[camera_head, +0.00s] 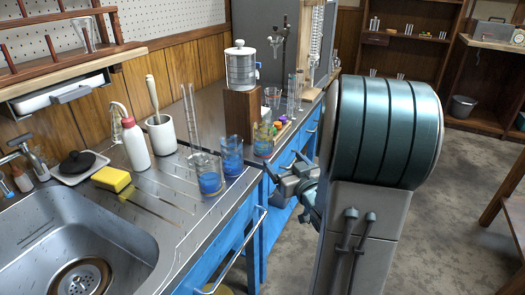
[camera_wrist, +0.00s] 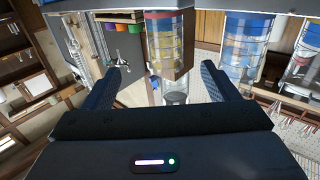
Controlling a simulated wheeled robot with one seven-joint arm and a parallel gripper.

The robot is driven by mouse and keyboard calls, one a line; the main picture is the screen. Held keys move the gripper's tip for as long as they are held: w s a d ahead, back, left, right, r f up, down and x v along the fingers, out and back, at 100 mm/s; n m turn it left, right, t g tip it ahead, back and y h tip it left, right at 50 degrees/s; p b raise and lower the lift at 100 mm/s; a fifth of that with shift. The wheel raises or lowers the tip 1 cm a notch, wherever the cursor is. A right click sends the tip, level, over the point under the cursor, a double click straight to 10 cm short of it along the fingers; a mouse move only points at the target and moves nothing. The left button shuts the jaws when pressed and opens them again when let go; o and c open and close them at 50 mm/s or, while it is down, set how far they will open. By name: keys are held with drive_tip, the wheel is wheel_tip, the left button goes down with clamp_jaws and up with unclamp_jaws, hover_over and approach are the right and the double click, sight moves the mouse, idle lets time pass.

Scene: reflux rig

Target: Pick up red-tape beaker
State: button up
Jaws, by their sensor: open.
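The red-tape beaker (camera_wrist: 169,40) is a clear cylinder with a red band and yellowish contents. It shows upside down in the wrist view, in line with the gap between my fingers and apart from them. In the head view I take it to be the yellowish beaker (camera_head: 263,139) at the bench's front edge; its red band is hard to make out there. My gripper (camera_head: 287,180) is open and empty in front of the bench edge, to the right of and lower in the picture than this beaker. Its two fingers also show in the wrist view (camera_wrist: 160,82).
Two blue-marked beakers (camera_head: 232,156) (camera_head: 208,176) stand close by on the left. A wooden block (camera_head: 241,112) carrying a clear vessel (camera_head: 240,68) is just behind. Small coloured items (camera_head: 280,125) and glassware stand to the right. The sink (camera_head: 60,245) is at the left.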

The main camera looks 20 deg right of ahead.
sight(267, 142)
drive_tip(key=w, duration=0.8)
drive_tip(key=shift+d+b, duration=0.1)
drive_tip(key=shift+b, duration=0.3)
drive_tip(key=shift+w+a+r+b, duration=0.15)
drive_tip(key=shift+w+b, duration=0.15)
drive_tip(key=shift+w, duration=1.1)
drive_tip(key=shift+w+a+b, duration=0.15)
drive_tip(key=shift+w+b, duration=0.15)
drive_tip(key=shift+w, duration=1.05)
drive_tip(key=shift+c, duration=0.3)
drive_tip(key=c, duration=1.1)
drive_tip(key=shift+r, duration=0.25)
